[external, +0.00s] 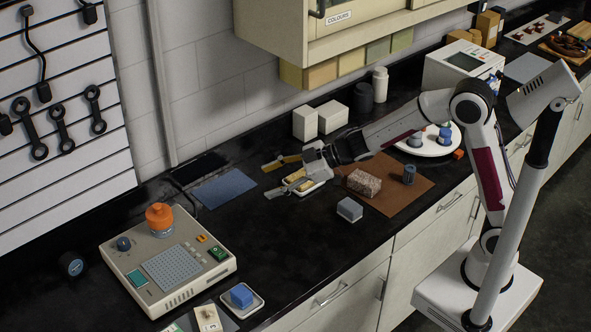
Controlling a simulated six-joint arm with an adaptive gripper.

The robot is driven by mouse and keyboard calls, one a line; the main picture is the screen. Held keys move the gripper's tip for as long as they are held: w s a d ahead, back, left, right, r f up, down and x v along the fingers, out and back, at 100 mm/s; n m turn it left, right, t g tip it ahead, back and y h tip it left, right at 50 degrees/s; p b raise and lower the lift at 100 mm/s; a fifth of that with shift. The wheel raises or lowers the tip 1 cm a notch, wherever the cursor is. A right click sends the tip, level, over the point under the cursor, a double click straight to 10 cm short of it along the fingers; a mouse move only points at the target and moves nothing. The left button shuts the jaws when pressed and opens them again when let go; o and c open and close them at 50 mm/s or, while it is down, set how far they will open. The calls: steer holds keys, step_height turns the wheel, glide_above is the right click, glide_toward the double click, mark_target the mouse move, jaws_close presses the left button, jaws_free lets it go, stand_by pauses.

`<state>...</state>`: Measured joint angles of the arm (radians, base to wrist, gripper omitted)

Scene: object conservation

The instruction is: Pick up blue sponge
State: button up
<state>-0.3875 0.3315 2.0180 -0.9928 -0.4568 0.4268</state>
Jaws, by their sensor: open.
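A small bright blue block (241,295), which looks like the blue sponge, sits in a white tray (256,305) at the bottom of the external view, near the counter's front edge. A grey-blue block (349,209) lies on the bare black counter nearer the middle. My gripper (287,184) is open, low over the middle of the counter beside a small white dish (316,188) with yellowish contents. It is well behind and to the right of the blue block, apart from it. The fingertips are small and partly merge with the dish.
A beige device (168,264) with an orange knob stands left of the blue block. A speckled block (364,183) and a dark blue cylinder (409,174) stand on a brown mat (397,205). A blue cloth (224,188) lies toward the wall. The counter between is mostly clear.

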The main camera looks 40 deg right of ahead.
steer(key=s+a+f+n+g+y, duration=0.2)
steer(key=s+a+f, duration=0.15)
steer(key=a, duration=0.25)
steer(key=s+a+f+n+g+y, duration=0.1)
steer(key=s+a+f+n+g, duration=0.1)
steer(key=s+a+f+g, duration=0.3)
steer(key=n+g+y, duration=0.1)
steer(key=n+g, duration=0.1)
glide_toward(244, 289)
steer(key=a, duration=0.1)
steer(key=w+a+f, duration=0.1)
steer(key=shift+w+a+f, duration=0.15)
steer(key=shift+a+f, duration=0.1)
steer(key=shift+f, duration=0.1)
steer(key=shift+s+a+f+g, duration=0.2)
steer(key=shift+s+f+g, duration=0.1)
steer(key=shift+s, duration=0.2)
steer(key=shift+x, duration=1.3)
steer(key=shift+a+r, duration=0.1)
steer(key=shift+a, duration=0.1)
steer(key=shift+r+x, duration=0.15)
steer(key=shift+x, duration=1.05)
steer(key=shift+r+x, duration=0.15)
steer(key=shift+x, duration=1.1)
steer(key=shift+s+a, duration=0.1)
steer(key=shift+s, duration=0.05)
